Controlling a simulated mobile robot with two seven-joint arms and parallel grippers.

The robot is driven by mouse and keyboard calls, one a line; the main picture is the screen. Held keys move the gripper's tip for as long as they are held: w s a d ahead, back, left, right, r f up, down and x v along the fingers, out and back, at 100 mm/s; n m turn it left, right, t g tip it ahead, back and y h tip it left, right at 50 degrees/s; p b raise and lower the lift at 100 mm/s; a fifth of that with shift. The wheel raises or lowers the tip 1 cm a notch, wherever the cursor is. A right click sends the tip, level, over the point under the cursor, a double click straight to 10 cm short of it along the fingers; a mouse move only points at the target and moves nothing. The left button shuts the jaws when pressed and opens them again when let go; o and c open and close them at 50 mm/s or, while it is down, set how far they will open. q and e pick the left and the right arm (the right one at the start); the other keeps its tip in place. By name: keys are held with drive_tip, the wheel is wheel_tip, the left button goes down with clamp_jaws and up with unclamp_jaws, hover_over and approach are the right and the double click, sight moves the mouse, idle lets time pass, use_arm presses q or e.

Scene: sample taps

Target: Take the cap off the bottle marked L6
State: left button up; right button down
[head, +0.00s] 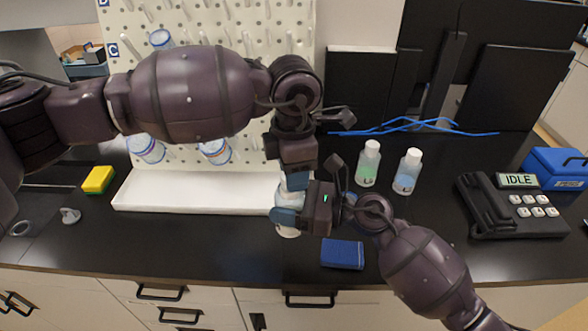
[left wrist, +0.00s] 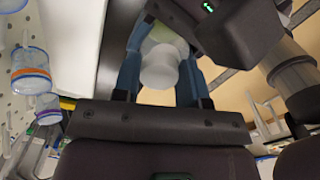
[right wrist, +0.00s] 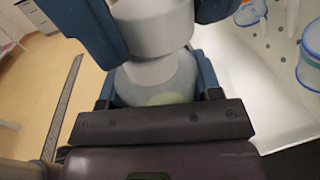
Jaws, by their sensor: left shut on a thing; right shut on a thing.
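A clear bottle with a white cap is held between my two grippers above the counter. In the right wrist view the bottle (right wrist: 160,85) has a pale green content, and the cap (right wrist: 150,32) is at its top. My left gripper (head: 295,180) comes from above and is shut on the cap, also seen in the left wrist view (left wrist: 160,68). My right gripper (head: 288,216) is shut on the bottle body below. The bottle's lower end (head: 288,231) shows under it. The grippers hide much of the bottle, and its marking cannot be read. I cannot tell whether the cap is loose.
Two capped bottles, one green (head: 368,164) and one blue (head: 408,172), stand to the right. A blue block (head: 342,254) lies near the front edge. A white tray (head: 190,190) and pegboard (head: 228,22) are behind left. A phone-like device (head: 512,205) is at right.

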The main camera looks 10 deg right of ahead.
use_arm(q)
drive_tip(key=shift+r, duration=0.2)
drive_tip(key=shift+r, duration=0.35)
drive_tip(key=shift+r, duration=0.55)
drive_tip(key=shift+r, duration=1.95)
use_arm(e)
drive_tip(key=shift+r, duration=0.1)
